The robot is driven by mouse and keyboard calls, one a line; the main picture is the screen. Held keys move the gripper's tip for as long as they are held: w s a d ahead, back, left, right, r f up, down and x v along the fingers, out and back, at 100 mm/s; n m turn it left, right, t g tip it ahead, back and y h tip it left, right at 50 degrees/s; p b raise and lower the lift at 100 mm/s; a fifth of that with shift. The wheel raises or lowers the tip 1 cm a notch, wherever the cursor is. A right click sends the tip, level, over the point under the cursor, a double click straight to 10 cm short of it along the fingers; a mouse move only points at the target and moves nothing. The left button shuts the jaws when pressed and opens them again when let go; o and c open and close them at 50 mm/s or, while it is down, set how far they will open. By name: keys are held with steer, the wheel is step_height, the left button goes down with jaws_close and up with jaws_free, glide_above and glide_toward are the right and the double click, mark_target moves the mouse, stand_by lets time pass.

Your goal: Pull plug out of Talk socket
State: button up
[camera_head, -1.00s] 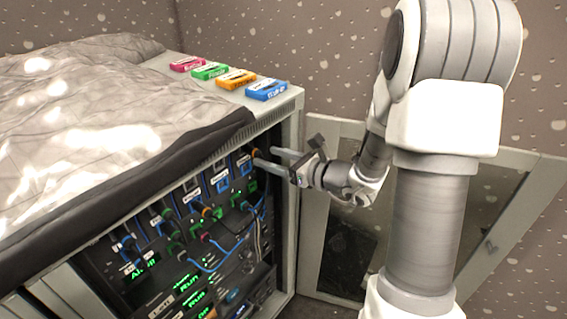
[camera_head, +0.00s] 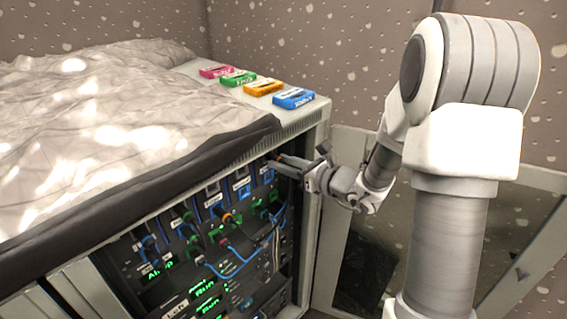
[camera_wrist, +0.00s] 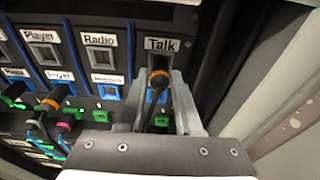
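In the wrist view a black plug with an orange band (camera_wrist: 159,78) sits in the socket under the white "Talk" label (camera_wrist: 173,44). A dark cable hangs down from it. My gripper (camera_wrist: 162,82) has one grey finger on each side of the plug, with small gaps showing; it looks open around the plug rather than clamped. In the head view my gripper (camera_head: 284,165) is at the top right of the rack front (camera_head: 240,184), and its fingers hide most of the plug.
Sockets labelled Radio (camera_wrist: 102,54) and Player (camera_wrist: 44,50) lie to the left. Another orange-banded plug (camera_wrist: 48,105) and a pink one (camera_wrist: 66,127) hang lower left. The rack's side frame (camera_wrist: 265,75) is close on the right. Coloured boxes, including a blue one (camera_head: 294,99), lie on top.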

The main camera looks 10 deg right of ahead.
jaws_close()
steer(key=shift+s+d, duration=0.15)
steer(key=shift+f+v, duration=0.2)
steer(key=shift+v, duration=0.85)
steer(key=shift+f+v, duration=0.15)
steer(key=shift+v, duration=0.9)
steer(key=shift+s+d, duration=0.1)
